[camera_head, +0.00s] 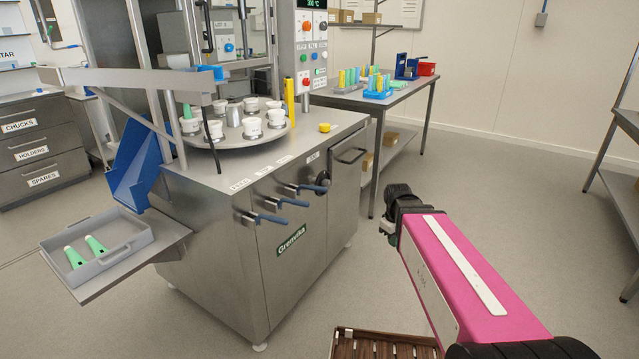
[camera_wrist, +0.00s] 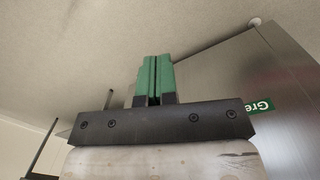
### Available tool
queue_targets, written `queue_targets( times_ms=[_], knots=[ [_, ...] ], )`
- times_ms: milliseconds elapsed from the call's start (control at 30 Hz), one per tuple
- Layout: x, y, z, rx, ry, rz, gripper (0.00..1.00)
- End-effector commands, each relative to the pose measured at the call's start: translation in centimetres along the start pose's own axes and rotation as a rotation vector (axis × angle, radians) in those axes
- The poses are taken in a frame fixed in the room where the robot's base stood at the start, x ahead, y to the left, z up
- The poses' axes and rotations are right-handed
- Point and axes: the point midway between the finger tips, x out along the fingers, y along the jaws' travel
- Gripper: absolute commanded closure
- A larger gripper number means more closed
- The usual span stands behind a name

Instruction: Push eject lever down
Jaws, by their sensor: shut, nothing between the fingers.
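The steel filling machine (camera_head: 300,245) carries three levers with blue grips on its front: a lower left lever (camera_head: 268,219), a middle lever (camera_head: 290,203) and an upper right lever (camera_head: 310,189). All three stick out roughly level. Small labels sit along the top edge above them, too small to read surely, so I cannot tell which is the eject lever. My gripper (camera_head: 388,238) is to the right of the machine front, apart from the levers. In the wrist view its green fingers (camera_wrist: 156,62) are together and empty; no lever shows there.
A turntable (camera_head: 215,136) with white cups stands on the machine. A grey tray (camera_head: 130,252) with green tubes juts out at left. A brown slatted crate (camera_head: 375,345) is below my arm. Open floor lies to the right.

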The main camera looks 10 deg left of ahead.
Motion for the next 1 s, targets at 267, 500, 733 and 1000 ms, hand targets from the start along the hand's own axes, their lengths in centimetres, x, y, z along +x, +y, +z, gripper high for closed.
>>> queue_targets(
  times_ms=[267,500,733,1000],
  knots=[
    [-6.3,-2.3,-7.0,-0.464,-0.023,0.038,1.0],
    [-12.9,-5.7,-12.6,-0.906,-0.059,0.067,1.0],
    [-19.9,-9.9,-17.1,-1.32,-0.104,0.089,1.0],
    [-28.0,-15.4,-20.8,-1.763,-0.163,0.101,1.0]
  ],
)
